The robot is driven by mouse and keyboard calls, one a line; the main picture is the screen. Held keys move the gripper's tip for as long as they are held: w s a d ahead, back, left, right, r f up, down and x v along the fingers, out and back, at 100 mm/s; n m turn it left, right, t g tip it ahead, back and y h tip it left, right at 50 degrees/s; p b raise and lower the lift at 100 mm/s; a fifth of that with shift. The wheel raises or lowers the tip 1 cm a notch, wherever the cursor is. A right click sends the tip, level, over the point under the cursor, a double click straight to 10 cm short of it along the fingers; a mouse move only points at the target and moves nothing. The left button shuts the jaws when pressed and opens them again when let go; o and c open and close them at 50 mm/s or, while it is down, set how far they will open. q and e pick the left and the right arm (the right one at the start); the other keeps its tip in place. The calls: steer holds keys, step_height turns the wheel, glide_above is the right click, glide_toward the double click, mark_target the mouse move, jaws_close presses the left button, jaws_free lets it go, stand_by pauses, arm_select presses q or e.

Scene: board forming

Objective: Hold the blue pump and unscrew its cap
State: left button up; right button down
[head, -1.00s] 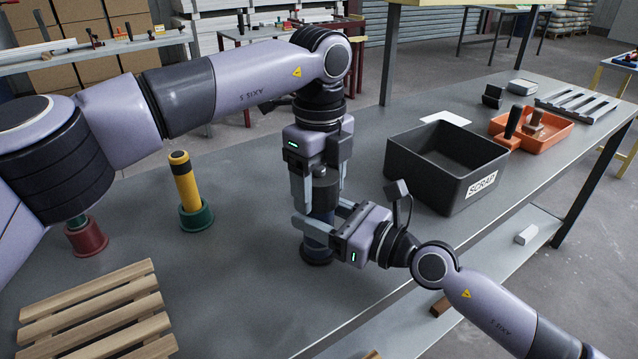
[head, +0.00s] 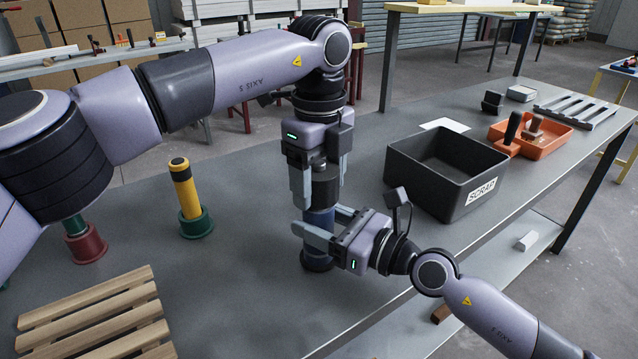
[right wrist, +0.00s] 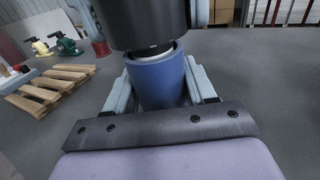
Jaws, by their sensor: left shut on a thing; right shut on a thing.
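The blue pump (head: 316,261) stands upright on the grey bench near its front edge. My right gripper (head: 320,226) is shut around its blue body from the right. In the right wrist view the blue body (right wrist: 158,82) sits between the two fingers. The dark cap (right wrist: 145,22) is directly above it, with a thin light band showing between cap and body. My left gripper (head: 320,188) points down from above and is shut on the cap, its fingers on either side. The cap's top is partly hidden by my left gripper.
A dark SCRAP bin (head: 440,175) stands to the right. Behind it is an orange tray (head: 545,140) with tools. A yellow-and-black pump in a green base (head: 196,222) and a red base (head: 88,245) stand left. A wooden pallet (head: 95,315) lies front left.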

mark_target(319, 169)
arm_select(q)
steer(key=shift+r, duration=0.1)
steer(key=shift+r, duration=1.95)
arm_select(e)
steer(key=shift+c, duration=1.4)
jaws_free()
steer(key=shift+d, duration=0.1)
